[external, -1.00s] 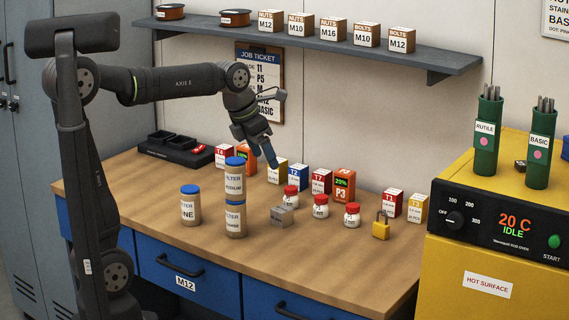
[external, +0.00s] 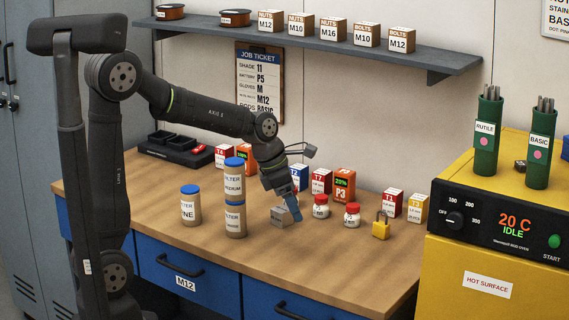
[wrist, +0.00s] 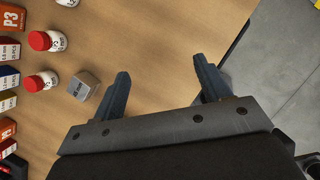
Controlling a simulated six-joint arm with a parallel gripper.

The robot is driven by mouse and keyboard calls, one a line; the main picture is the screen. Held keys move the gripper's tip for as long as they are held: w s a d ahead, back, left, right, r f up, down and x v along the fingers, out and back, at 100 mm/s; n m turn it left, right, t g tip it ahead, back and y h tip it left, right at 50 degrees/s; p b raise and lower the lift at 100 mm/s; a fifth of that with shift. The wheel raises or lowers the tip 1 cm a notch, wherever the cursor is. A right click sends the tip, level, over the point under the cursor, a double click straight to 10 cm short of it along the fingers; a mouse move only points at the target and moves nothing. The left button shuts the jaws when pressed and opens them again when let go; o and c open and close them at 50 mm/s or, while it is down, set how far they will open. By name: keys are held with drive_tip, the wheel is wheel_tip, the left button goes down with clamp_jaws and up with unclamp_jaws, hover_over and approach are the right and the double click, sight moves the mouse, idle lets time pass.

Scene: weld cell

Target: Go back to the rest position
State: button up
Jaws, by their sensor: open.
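My gripper (external: 296,205) hangs low over the workbench (external: 330,262), beside the small grey metal block (external: 279,216), fingers pointing down. In the wrist view my gripper (wrist: 165,83) has its two blue-grey fingers apart with nothing between them. The grey block (wrist: 82,86) lies left of the fingers there, apart from them in that picture. Past the fingers are bare wood and, to the right, the grey floor (wrist: 285,60).
White jars with red lids (external: 321,206) stand close right of my gripper. Filter canisters (external: 235,217) stand to the left, two of them stacked. Small boxes (external: 321,181) line the back. A yellow padlock (external: 381,226) and a yellow oven (external: 490,265) are further right. The front bench top is clear.

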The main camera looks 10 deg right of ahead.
drive_tip(key=w+f, duration=0.2)
drive_tip(key=w, duration=0.1)
drive_tip(key=w+f, duration=0.3)
drive_tip(key=shift+w+f, duration=0.25)
drive_tip(key=shift+f, duration=0.6)
